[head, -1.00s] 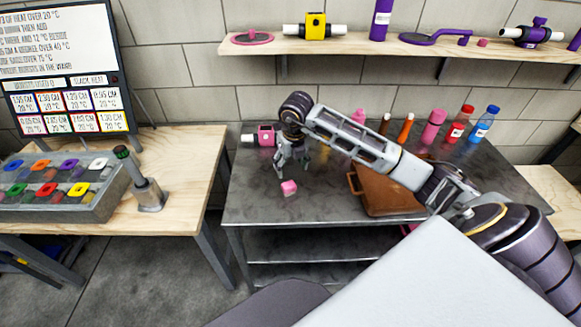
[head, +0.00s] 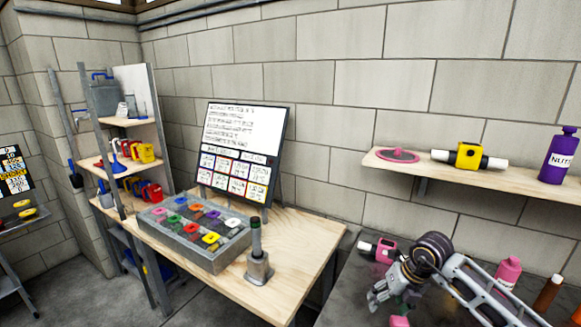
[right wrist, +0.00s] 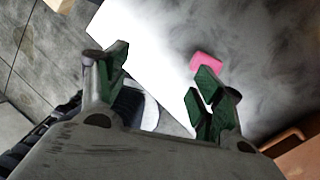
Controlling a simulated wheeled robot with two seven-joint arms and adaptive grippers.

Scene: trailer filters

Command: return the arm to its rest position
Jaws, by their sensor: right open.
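My right arm (head: 490,290) reaches in from the lower right of the head view, over the dark metal table. My right gripper (head: 388,298) is open and empty at its end; in the right wrist view its green-padded fingers (right wrist: 160,72) stand wide apart. A small pink block (head: 400,321) lies on the table just below the gripper; in the right wrist view the block (right wrist: 206,62) shows beside one fingertip, not between the fingers. My left gripper is not in view.
A pink device (head: 380,250) stands behind the gripper, with a pink bottle (head: 508,272) to the right. A wall shelf (head: 470,180) hangs above. Left is a wooden table (head: 300,240) with a button box (head: 200,262), a stick in a holder (head: 258,265) and a sign board (head: 240,150).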

